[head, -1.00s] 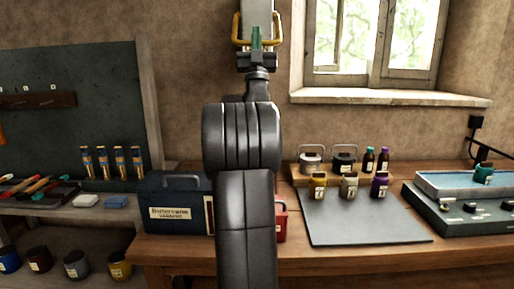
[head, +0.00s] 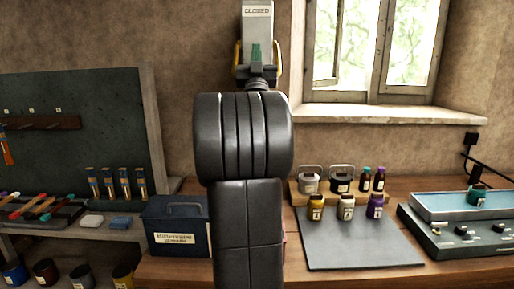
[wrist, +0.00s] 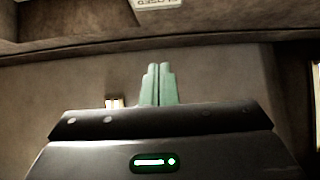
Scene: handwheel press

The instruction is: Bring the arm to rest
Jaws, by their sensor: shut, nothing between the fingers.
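My arm stands raised in the middle of the head view, and my gripper (head: 256,53) is at its top, in front of the wall. In the wrist view its two green fingers (wrist: 158,84) are together, with nothing between them. I cannot tell the exact gap between fingers and panel, but no contact shows.
A workbench holds a dark blue box (head: 176,222), partly hidden by my arm, a grey mat (head: 360,245), several jars and bottles, and a blue-topped tray unit (head: 455,206). A tool board (head: 75,140) stands left, a window (head: 400,50) is upper right. Bare wall surrounds the gripper.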

